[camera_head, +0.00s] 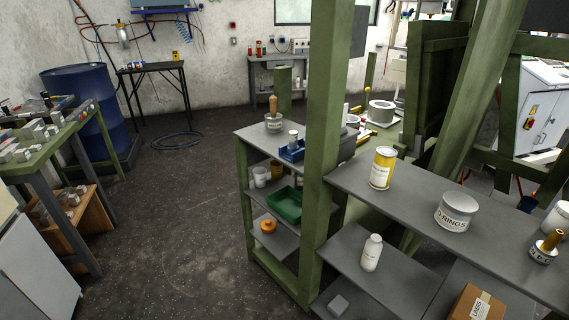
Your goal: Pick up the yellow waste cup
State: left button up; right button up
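A yellow cylindrical container (382,170) with a pale label stands upright on the grey top shelf at the right. Its lettering is too small for me to read. I cannot tell from the lettering which of the two is the waste cup. Neither of my grippers is in view.
A tin marked O-rings (456,213) stands on the grey shelf (410,190). A white bottle (371,253) and a cardboard box (478,303) are below. A green post (322,150) rises beside the shelf. The floor (180,210) at left centre is clear.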

aim_at(276, 168)
jog(key=z, duration=0.4)
jog(key=k, duration=0.55)
jog(key=u, duration=0.3)
jog(key=i, duration=0.75)
jog(key=u, duration=0.65)
jog(key=i, duration=0.75)
jog(key=z, duration=0.85)
jog(key=i, duration=0.9)
jog(key=z, duration=1.05)
